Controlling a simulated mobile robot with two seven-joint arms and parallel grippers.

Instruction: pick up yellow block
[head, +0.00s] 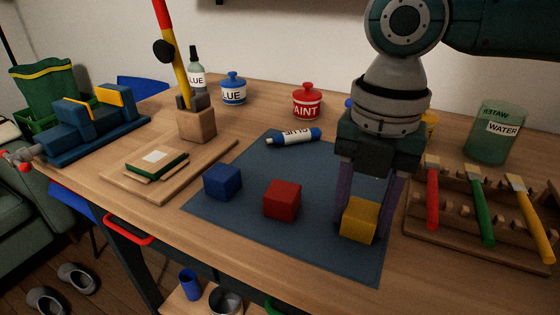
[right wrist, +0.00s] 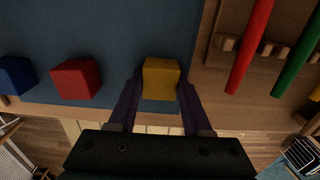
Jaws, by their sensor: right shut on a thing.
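The yellow block (head: 359,221) is at the right front of the blue mat (head: 320,247). My right gripper (head: 370,218) comes down from above with one finger on each side of the block and is shut on it. In the right wrist view the yellow block (right wrist: 160,78) sits between the two fingertips (right wrist: 160,88). I cannot tell whether the block is still touching the mat. My left gripper is not in view.
A red block (head: 282,200) and a blue block (head: 222,181) lie on the mat to the left. A rack with brushes (head: 480,245) stands close on the right. A glue tube (head: 293,137) lies at the mat's back edge.

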